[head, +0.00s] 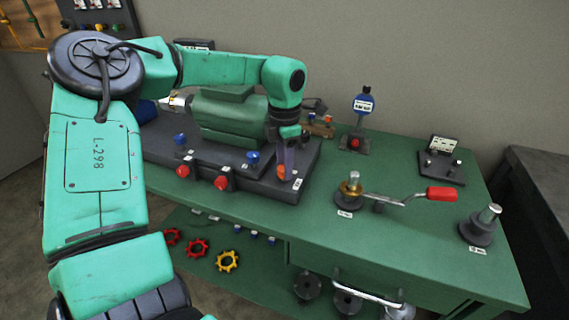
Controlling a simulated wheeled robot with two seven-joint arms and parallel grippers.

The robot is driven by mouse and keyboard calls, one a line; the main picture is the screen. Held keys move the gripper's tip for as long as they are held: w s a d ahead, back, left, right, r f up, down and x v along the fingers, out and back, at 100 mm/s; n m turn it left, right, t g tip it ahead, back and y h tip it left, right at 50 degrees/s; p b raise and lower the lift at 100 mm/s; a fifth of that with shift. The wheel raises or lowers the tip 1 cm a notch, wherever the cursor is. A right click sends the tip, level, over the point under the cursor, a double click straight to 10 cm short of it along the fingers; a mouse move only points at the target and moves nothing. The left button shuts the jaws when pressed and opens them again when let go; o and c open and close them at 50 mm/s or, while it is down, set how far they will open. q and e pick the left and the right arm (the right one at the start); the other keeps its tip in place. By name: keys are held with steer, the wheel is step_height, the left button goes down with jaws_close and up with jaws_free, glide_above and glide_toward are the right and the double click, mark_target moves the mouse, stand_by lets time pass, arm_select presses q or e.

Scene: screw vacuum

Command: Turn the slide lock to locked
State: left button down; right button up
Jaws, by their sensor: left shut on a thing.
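My left arm reaches across from the left, and its gripper (287,160) points down at the right front end of the dark machine base. It is shut on a small orange knob (281,172), which looks like the handle of the slide lock. A small white label (298,184) is beside it on the base's front edge. The fingers partly cover the knob and the lock's track, so I cannot tell the lock's position. My right gripper is not in view.
The green pump body (228,118) is on the dark base (258,183), with red knobs (221,183) along its front and blue knobs on top. A crank with a red handle (441,194), a blue gauge (363,105) and a metal post (489,214) stand on the green table (415,245).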

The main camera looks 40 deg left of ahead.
arm_select(q)
steer(key=shift+w+r, duration=0.1)
steer(key=shift+c, duration=2.1)
jaws_free()
step_height(320, 180, up, 14)
steer(key=p, duration=0.1)
steer(key=shift+r, duration=0.25)
